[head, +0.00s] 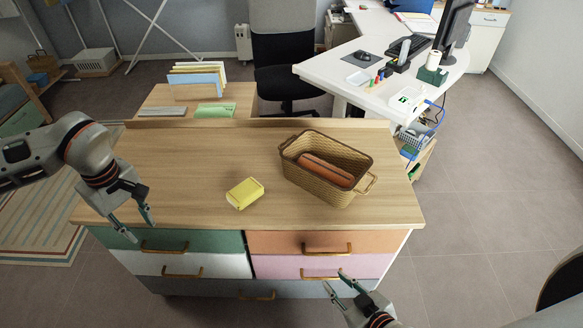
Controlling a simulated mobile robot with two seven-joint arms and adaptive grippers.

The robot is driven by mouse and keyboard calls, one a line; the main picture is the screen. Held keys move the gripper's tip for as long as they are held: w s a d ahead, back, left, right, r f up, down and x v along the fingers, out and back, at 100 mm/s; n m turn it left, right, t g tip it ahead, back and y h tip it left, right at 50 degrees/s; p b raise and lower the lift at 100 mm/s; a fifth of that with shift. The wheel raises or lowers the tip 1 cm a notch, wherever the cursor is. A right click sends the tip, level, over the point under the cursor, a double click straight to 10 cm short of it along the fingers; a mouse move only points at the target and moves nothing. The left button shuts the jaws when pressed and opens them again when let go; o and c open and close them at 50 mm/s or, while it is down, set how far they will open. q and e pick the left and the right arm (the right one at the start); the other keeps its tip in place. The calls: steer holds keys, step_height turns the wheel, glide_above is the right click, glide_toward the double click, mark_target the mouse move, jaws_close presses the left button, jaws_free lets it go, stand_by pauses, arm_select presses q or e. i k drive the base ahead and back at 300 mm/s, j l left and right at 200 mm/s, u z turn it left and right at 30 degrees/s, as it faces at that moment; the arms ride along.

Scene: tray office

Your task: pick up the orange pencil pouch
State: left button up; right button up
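An orange-brown elongated pouch (326,171) lies inside a woven tan basket (324,191) on the right part of the wooden dresser top (190,175). The basket's walls rise around the pouch and hide its lower part. My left gripper (142,232) is open and empty at the dresser's front left edge, well to the left of the basket. My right gripper (334,278) is open and empty in front of the drawers, nearer to me than the basket.
A yellow block-like object (245,193) lies left of the basket. The dresser top's left part is clear. Behind stand a low wooden unit with a file rack (196,80), a black office chair (285,75) and a white desk (345,72). Drawer handles (327,249) protrude at the front.

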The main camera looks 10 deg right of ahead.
mark_target(340, 177)
steer(key=i+l, duration=0.1)
steer(key=l, duration=0.8)
steer(key=i+l+z, duration=0.1)
steer(key=l, duration=0.35)
steer(key=i+l, duration=0.15)
steer(key=l, duration=0.3)
steer(key=i+l, duration=0.1)
steer(key=l, duration=0.35)
steer(key=z, duration=0.05)
